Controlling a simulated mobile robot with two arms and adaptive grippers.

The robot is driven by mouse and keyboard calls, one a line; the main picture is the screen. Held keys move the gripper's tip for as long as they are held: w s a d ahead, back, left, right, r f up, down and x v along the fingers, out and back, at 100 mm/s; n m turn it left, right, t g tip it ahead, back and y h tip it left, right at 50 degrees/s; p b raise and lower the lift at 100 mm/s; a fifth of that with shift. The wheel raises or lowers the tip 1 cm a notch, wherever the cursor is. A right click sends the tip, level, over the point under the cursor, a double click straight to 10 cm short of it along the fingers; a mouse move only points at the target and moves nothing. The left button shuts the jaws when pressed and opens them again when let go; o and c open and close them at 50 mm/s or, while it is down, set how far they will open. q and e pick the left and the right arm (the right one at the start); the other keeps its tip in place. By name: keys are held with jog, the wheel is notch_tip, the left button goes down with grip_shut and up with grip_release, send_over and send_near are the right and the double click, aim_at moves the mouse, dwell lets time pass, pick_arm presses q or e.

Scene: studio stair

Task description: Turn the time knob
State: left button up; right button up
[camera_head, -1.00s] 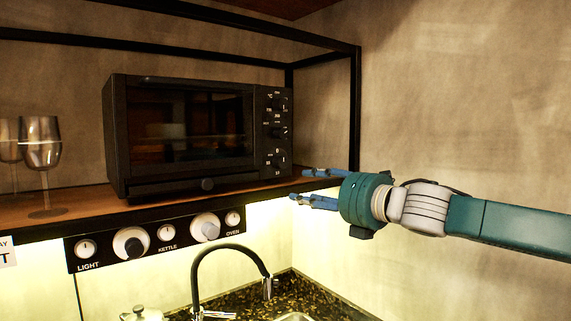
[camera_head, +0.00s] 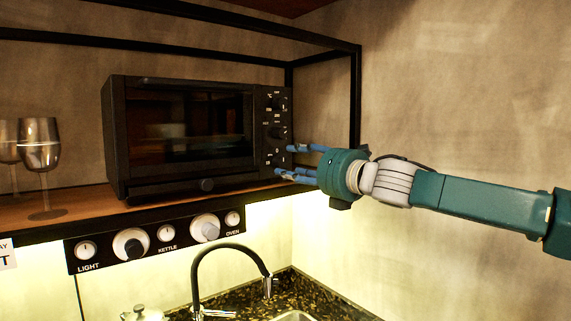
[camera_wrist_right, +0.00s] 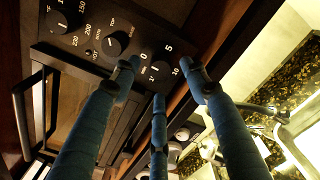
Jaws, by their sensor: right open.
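The black toaster oven (camera_head: 188,135) sits on the shelf, with a column of knobs on its right-hand panel. The time knob (camera_head: 276,160) is the lowest one, with minute marks around it; it also shows in the right wrist view (camera_wrist_right: 156,72). My right gripper (camera_head: 285,160) is open, its blue fingers just in front of and to the right of this knob. In the right wrist view the three fingers of the gripper (camera_wrist_right: 161,78) spread around the knob area. I cannot tell whether any finger touches it. My left gripper is out of view.
Two wine glasses (camera_head: 40,150) stand on the wooden shelf at left. Below is a panel of light, kettle and oven knobs (camera_head: 130,243), then a black faucet (camera_head: 230,247) over the counter. A black frame post (camera_head: 355,100) rises behind the gripper.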

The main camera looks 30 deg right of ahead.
aim_at(284, 163)
jog(key=shift+w+a, duration=0.2)
jog(key=shift+w, duration=1.65)
grip_shut()
